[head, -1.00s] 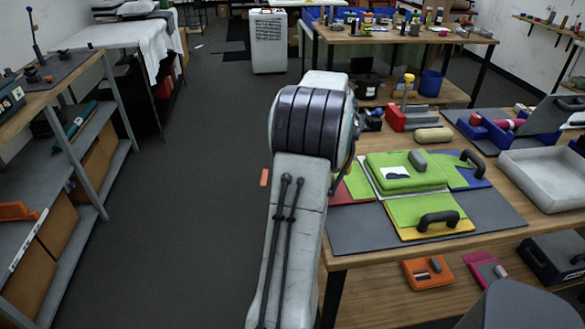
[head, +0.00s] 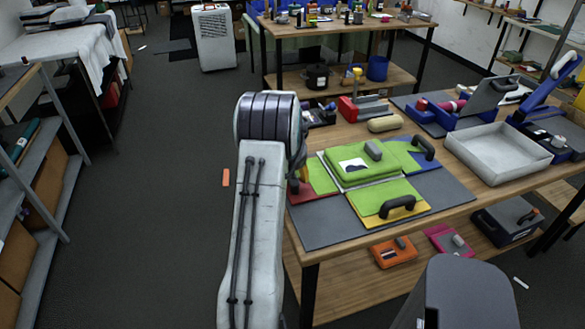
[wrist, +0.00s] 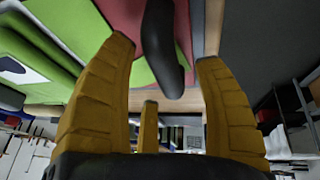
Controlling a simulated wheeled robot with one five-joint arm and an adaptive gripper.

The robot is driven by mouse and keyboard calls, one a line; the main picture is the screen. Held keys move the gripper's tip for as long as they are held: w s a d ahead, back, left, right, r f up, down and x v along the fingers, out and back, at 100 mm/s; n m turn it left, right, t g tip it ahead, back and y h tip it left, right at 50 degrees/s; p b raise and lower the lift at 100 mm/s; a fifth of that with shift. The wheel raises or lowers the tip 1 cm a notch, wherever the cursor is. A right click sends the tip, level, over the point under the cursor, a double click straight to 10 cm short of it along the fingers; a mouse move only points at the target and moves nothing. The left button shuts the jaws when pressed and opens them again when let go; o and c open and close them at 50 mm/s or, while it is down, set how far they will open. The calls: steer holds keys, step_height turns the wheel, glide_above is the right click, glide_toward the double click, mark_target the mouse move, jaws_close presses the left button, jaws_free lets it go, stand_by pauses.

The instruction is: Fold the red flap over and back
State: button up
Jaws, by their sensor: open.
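The red flap (head: 301,198) lies at the left of a grey mat (head: 330,232) on the wooden table, with a green panel (head: 322,178) on it. In the wrist view the red flap (wrist: 112,14) has a dark curved handle (wrist: 166,50) that reaches in between my yellow fingers. My gripper (wrist: 165,66) is open around the handle's end, with gaps at both sides; I cannot tell whether any finger touches it.
A thick green folded piece (head: 362,162) lies beside the red flap. A yellow-edged flap with a black handle (head: 397,205) and a blue one with a handle (head: 423,147) lie nearby. A beige roll (head: 385,123) and a grey tray (head: 497,157) are farther right.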

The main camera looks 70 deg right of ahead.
steer(key=shift+d+f, duration=0.15)
steer(key=shift+f, duration=0.15)
steer(key=shift+c, duration=0.2)
steer(key=shift+r, duration=0.1)
jaws_close()
stand_by(0.3)
